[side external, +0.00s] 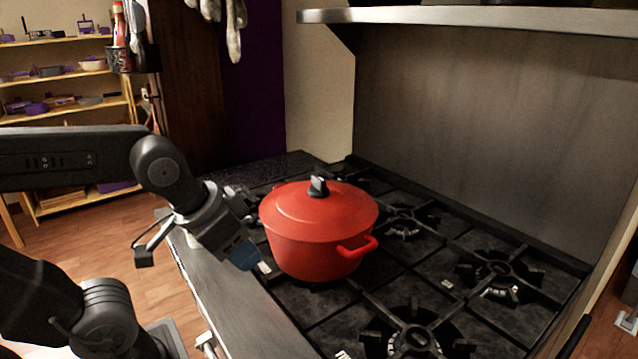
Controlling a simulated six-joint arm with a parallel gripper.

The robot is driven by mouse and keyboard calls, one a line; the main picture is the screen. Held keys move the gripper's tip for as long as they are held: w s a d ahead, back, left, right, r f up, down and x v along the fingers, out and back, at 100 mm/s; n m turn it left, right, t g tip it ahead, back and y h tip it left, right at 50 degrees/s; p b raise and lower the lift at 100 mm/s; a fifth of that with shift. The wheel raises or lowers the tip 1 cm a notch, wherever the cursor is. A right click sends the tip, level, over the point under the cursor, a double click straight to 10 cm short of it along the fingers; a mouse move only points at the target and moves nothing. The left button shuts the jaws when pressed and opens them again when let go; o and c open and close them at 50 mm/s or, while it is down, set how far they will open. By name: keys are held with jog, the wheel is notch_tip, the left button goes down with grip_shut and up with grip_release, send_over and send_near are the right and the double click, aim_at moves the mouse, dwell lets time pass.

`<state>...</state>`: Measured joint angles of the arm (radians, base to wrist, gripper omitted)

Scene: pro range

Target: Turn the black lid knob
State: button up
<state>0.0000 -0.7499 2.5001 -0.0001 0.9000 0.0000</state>
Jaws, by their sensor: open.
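A red pot (314,246) stands on the black stove top, with a red lid (290,205) on it. The black lid knob (318,186) sticks up from the middle of the lid. My gripper (256,266) is to the left of the pot, lower than the knob and clear of it. It points down and to the right, beside the pot's left wall. The gripper is open and nothing shows between its fingers. I cannot tell if its tip touches the pot.
The stove (490,310) has several black burner grates around the pot. A steel shelf (470,17) juts out above from the grey back wall. A red side handle (357,247) sticks out at the pot's right. The space above the lid is free.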

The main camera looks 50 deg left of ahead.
jog(key=shift+c, duration=0.3)
jog(key=shift+w+a+r, duration=0.1)
jog(key=shift+w, duration=0.05)
jog(key=shift+c, duration=0.9)
jog(key=shift+t+h, duration=0.6)
jog(key=w+a+r, duration=0.1)
jog(key=w, duration=0.1)
jog(key=w+a+r, duration=0.1)
jog(key=a, duration=0.1)
jog(key=w+a+r, duration=0.1)
jog(key=w+a, duration=0.1)
jog(key=shift+w+a+r, duration=0.1)
jog(key=shift+w+a, duration=0.1)
jog(key=shift+w, duration=0.15)
grip_shut()
jog(key=t, duration=0.3)
send_near(312, 182)
jog(key=shift+m+y, duration=0.3)
jog(key=f, duration=0.2)
jog(key=w+f, duration=0.1)
jog(key=f, duration=0.1)
jog(key=shift+d+f, duration=0.1)
jog(key=shift+d, duration=0.3)
jog(key=shift+w, duration=1.95)
